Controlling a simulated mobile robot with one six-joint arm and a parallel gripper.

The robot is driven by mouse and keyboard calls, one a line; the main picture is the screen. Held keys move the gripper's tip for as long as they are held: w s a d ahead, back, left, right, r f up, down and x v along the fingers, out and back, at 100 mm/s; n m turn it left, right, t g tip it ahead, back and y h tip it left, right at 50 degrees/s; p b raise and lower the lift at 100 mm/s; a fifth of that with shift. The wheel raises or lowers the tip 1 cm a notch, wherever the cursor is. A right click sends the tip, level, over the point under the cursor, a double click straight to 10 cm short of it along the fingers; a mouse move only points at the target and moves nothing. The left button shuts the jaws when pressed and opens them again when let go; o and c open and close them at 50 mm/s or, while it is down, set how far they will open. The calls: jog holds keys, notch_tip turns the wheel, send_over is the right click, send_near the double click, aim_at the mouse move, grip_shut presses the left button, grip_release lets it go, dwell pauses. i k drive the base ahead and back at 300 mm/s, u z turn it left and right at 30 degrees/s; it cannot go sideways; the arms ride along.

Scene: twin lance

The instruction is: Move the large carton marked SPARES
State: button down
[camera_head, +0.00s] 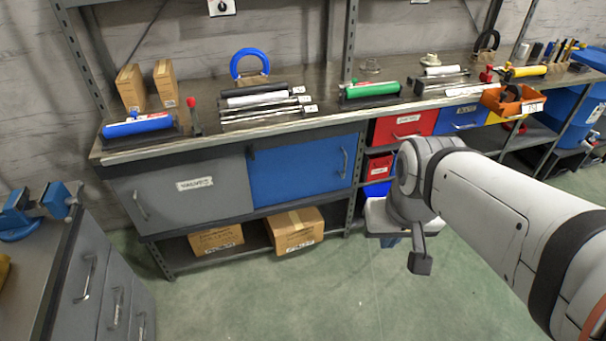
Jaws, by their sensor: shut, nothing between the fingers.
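Two brown cartons sit on the low shelf under the workbench. The right carton (294,230) is the larger-looking one, with a tape strip on top and a small label on its front. The left carton (216,239) is partly hidden by the shelf above. I cannot read SPARES on either label. My gripper (420,263) hangs in front of the bench, right of both cartons and apart from them. It points down, is shut, and holds nothing.
The workbench (150,155) carries rollers, rods and small boxes. A grey sliding door (165,200) and a blue door (295,172) are above the shelf. A drawer cabinet (85,290) with a blue vise stands at left. Green floor (270,300) is clear in front.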

aim_at(288, 232)
jog(key=z, duration=0.05)
jog(key=i, duration=1)
jog(key=u, duration=0.05)
